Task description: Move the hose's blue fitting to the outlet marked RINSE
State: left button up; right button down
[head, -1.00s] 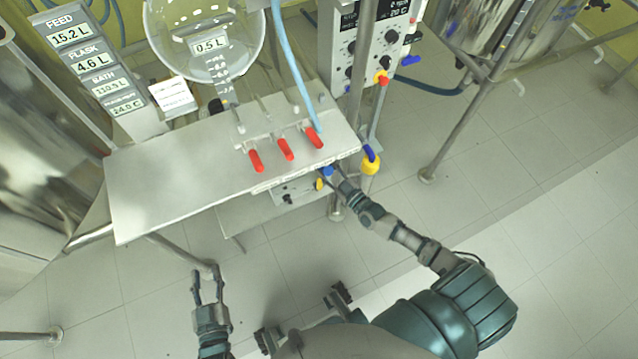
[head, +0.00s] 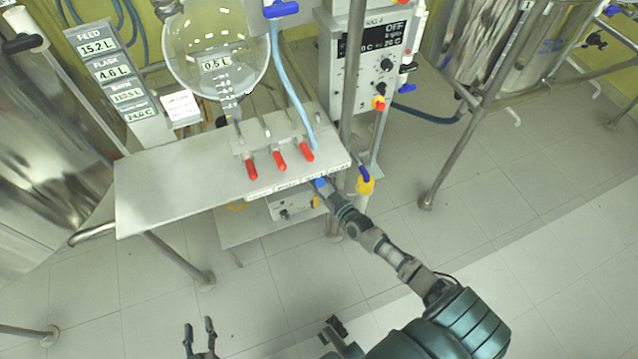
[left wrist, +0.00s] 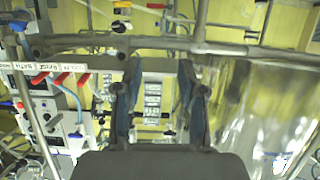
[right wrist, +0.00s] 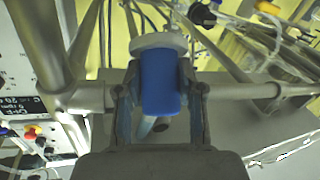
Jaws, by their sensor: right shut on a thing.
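The blue fitting (right wrist: 160,85) fills the middle of the right wrist view, with a pale collar at its far end. My right gripper (head: 325,187) is shut on it. In the head view the fitting (head: 320,183) is a small blue spot at the shelf's front edge, near its right corner. A pale blue hose (head: 290,80) runs down to the shelf behind the rightmost red handle (head: 306,152). Labels line the shelf's front edge; one seems to read RINSE in the left wrist view (left wrist: 47,66). Whether the fitting touches an outlet is hidden. My left gripper (head: 200,325) is open and empty.
Two more red handles (head: 279,160) sit left on the metal shelf (head: 165,185). A glass flask (head: 215,50) hangs behind. A control box (head: 370,60), a post (head: 352,75) and a yellow-and-blue valve (head: 366,183) stand right. Floor in front is clear.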

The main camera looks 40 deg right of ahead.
jog(key=shift+r, duration=0.35)
jog(key=shift+a+r+p, duration=0.25)
jog(key=shift+r+p, duration=0.2)
jog(key=shift+d+r+p, duration=0.25)
jog(key=shift+p, duration=0.1)
jog(key=shift+a+r, duration=0.15)
jog(key=shift+r, duration=0.15)
pick_arm(q)
jog(key=s+a+f+g+y, duration=0.1)
jog(key=s+a+f+g, duration=0.1)
jog(key=s+f+g, duration=0.2)
jog(key=shift+s+a+f, duration=0.2)
jog(key=shift+s+f, duration=0.1)
jog(key=shift+s, duration=0.1)
jog(key=shift+d, duration=0.1)
